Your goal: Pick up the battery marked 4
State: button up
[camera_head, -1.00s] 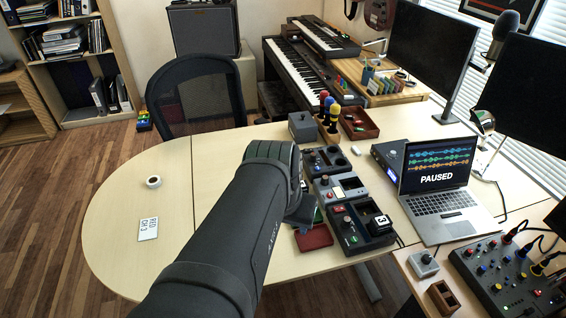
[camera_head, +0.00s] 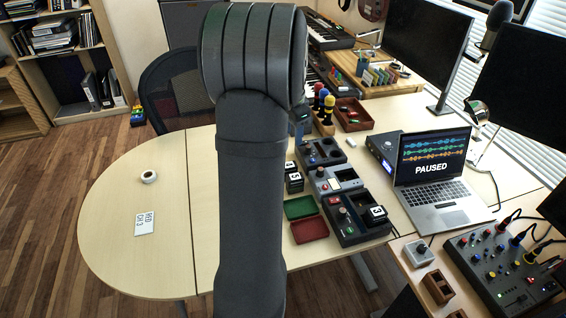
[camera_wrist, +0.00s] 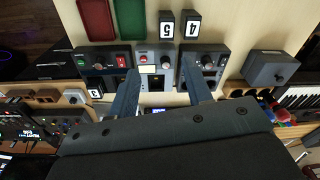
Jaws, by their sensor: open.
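The battery marked 4 (camera_wrist: 192,25) is a dark block with a white label. In the wrist view it stands on the table beside the battery marked 5 (camera_wrist: 166,24). In the head view both are just right of my arm, battery 4 (camera_head: 290,167) behind battery 5 (camera_head: 294,183). My gripper (camera_wrist: 160,68) is open, with nothing between its fingers. In the wrist view its fingers show over the dark devices, with battery 4 beyond the fingertips. The battery marked 3 (camera_head: 376,212) sits in the nearest charger (camera_head: 350,232).
A row of devices (camera_head: 338,184) stands right of the batteries. A green tray (camera_head: 300,207) and red tray (camera_head: 309,228) lie in front of them. A grey box (camera_wrist: 270,67) stands near the devices in the wrist view. The laptop (camera_head: 430,180) is farther right. The left tabletop is mostly clear.

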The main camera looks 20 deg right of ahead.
jog(key=w+d+f+m, duration=0.3)
jog(key=w+f, duration=0.5)
jog(key=w, duration=0.1)
jog(key=shift+g+y, duration=0.3)
jog(key=f, duration=1.2)
jog(key=shift+w+a+f, duration=0.1)
jog(key=shift+a+f, duration=0.1)
jog(key=shift+a, duration=0.05)
jog(key=shift+a+f, duration=0.2)
jog(key=shift+f, duration=2.45)
jog(key=shift+c, duration=0.4)
